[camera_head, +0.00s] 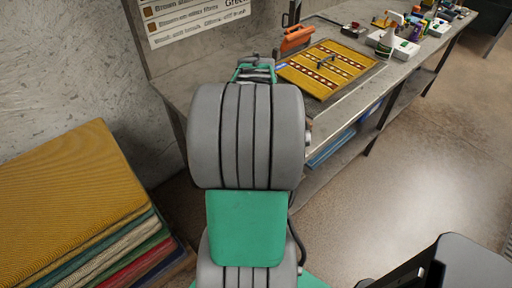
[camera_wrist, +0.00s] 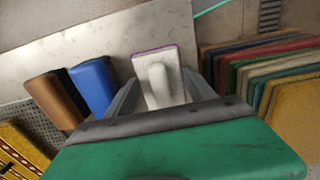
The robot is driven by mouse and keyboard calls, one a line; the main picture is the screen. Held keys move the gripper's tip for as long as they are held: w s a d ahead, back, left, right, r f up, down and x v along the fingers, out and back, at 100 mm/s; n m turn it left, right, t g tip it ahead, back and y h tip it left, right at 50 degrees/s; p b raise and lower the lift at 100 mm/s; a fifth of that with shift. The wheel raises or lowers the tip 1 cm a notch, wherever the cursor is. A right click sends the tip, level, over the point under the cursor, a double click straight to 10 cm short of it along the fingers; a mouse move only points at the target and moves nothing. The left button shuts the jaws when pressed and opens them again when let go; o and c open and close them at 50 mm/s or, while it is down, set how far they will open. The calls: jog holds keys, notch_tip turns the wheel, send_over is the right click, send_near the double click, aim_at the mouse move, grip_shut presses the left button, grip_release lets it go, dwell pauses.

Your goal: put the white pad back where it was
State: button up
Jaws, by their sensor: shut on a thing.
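The white pad (camera_wrist: 158,70), with a purple edge and a raised white grip, is between my gripper's fingers in the wrist view. My gripper (camera_wrist: 160,88) is shut on its grip. A brown pad (camera_wrist: 54,101) and a blue pad (camera_wrist: 92,87) stand side by side left of it, apart from it. In the head view my arm hides the white pad, and my gripper (camera_head: 255,74) is at the near-left end of the bench. What lies directly under the pad is hidden.
The bench (camera_head: 345,88) bears a yellow patterned rug (camera_head: 328,68), an orange tool (camera_head: 296,38) and, farther back, a spray bottle (camera_head: 387,40) among several items. A rug stack (camera_head: 75,205) stands at left. The floor (camera_head: 420,165) right of the bench is clear.

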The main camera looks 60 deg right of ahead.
jog(key=shift+f, duration=0.6)
jog(key=shift+f, duration=0.2)
jog(key=o, duration=1.3)
jog(key=shift+r, duration=0.1)
notch_tip(320, 180, up, 12)
jog(key=w+a+f+n+t, duration=0.1)
jog(key=w+a, duration=0.3)
jog(key=a, duration=0.4)
jog(key=w+a+f+n, duration=0.1)
jog(key=w+a, duration=0.3)
jog(key=a, duration=0.5)
jog(key=a+f, duration=0.1)
jog(key=a, duration=0.4)
jog(key=a+f+t, duration=0.1)
jog(key=a, duration=0.4)
jog(key=a+f+t, duration=0.1)
jog(key=a, duration=0.4)
jog(key=shift+s+f+n, duration=0.1)
jog(key=shift+s+n, duration=0.25)
jog(key=shift+n, duration=0.05)
